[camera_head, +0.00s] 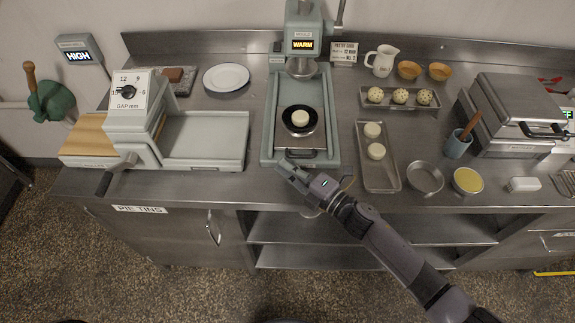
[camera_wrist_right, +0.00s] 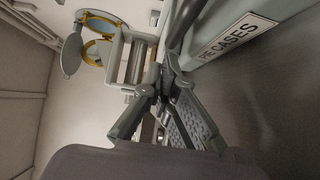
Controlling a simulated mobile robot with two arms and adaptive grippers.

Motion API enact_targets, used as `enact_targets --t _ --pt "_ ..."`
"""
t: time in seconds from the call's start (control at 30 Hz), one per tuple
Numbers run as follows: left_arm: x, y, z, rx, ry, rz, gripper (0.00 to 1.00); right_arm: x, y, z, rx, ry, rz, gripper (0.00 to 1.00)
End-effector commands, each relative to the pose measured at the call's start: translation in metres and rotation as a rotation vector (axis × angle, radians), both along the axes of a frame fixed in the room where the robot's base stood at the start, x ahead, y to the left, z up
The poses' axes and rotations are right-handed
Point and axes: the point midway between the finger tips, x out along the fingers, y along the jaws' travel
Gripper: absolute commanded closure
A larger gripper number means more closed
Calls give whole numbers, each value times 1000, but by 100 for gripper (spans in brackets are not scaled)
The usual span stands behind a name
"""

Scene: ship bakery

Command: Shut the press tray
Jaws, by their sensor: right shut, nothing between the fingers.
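The press (camera_head: 304,25) stands at the back middle of the counter, its display reading WARM. Its tray (camera_head: 284,140) is slid out toward the front along the pale green base. A black round tin with a pale dough ball (camera_head: 300,117) sits on the tray, in front of the press head. My right gripper (camera_head: 287,166) is shut and empty at the tray's front edge, by its handle; I cannot tell whether it touches. In the right wrist view the closed fingers (camera_wrist_right: 167,82) are beside a pale surface labelled PIE CASES (camera_wrist_right: 236,36). My left gripper is not in view.
A sheeter (camera_head: 205,140) stands left of the press. A dough tray (camera_head: 390,176), a round tin (camera_head: 425,177) and a bowl of yellow filling (camera_head: 467,180) lie to the right. A white plate (camera_head: 226,77) is at the back left. The counter's front edge runs below my right gripper.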

Motion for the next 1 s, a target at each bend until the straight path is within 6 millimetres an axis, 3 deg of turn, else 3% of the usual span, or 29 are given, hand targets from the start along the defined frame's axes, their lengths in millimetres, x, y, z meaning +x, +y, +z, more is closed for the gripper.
enact_targets --t 0.2,0.53,1.0 --pt "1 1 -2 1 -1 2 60 3 0 -1 -1 -1 -1 100" --pt "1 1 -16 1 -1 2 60 41 0 -1 -1 -1 0 100" --pt "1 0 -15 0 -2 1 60 42 0 0 0 0 0 100"
